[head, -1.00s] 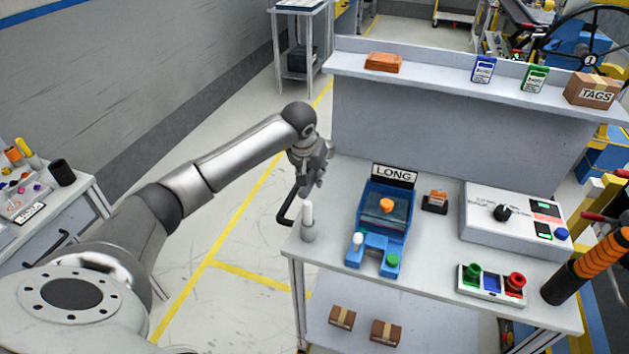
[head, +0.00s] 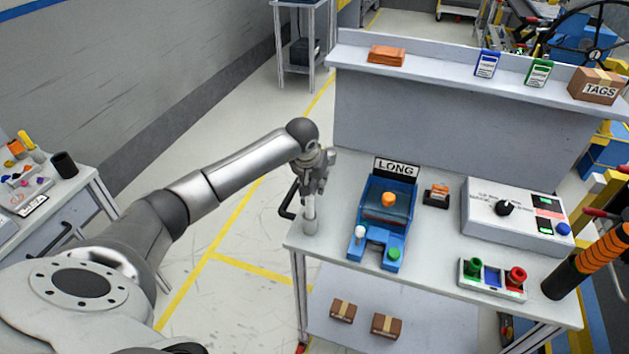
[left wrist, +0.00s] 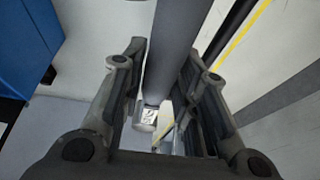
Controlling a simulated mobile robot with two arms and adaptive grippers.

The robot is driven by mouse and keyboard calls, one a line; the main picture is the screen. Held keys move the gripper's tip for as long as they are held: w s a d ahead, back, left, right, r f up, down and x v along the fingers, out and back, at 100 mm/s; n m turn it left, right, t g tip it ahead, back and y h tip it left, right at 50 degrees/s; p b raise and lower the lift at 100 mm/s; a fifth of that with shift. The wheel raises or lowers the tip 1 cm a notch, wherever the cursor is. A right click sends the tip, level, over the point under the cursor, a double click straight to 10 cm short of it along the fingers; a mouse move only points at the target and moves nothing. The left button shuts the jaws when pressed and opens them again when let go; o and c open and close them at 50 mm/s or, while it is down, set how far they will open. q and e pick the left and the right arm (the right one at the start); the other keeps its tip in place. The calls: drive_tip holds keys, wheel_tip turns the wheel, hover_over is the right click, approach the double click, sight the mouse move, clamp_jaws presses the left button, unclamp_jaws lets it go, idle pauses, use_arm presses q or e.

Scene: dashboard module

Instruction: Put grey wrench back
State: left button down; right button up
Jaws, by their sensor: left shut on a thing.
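A small light end piece shows between the fingers. I cannot tell whether its lower end still touches the bench. My right gripper is not in view.
A blue fixture (head: 377,250) under a LONG sign (head: 397,167) stands just right of the gripper. Further right are a grey control box (head: 485,230) and a button tray (head: 505,288). An orange-striped black cylinder (head: 590,262) is at the right edge.

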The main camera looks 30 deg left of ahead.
use_arm(q)
drive_tip(key=c, duration=1.1)
unclamp_jaws()
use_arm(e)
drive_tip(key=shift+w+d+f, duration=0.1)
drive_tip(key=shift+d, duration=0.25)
use_arm(q)
drive_tip(key=shift+r+p, duration=0.6)
drive_tip(key=shift+p, duration=0.15)
drive_tip(key=shift+b+v, duration=1.4)
drive_tip(key=shift+v, duration=4.6)
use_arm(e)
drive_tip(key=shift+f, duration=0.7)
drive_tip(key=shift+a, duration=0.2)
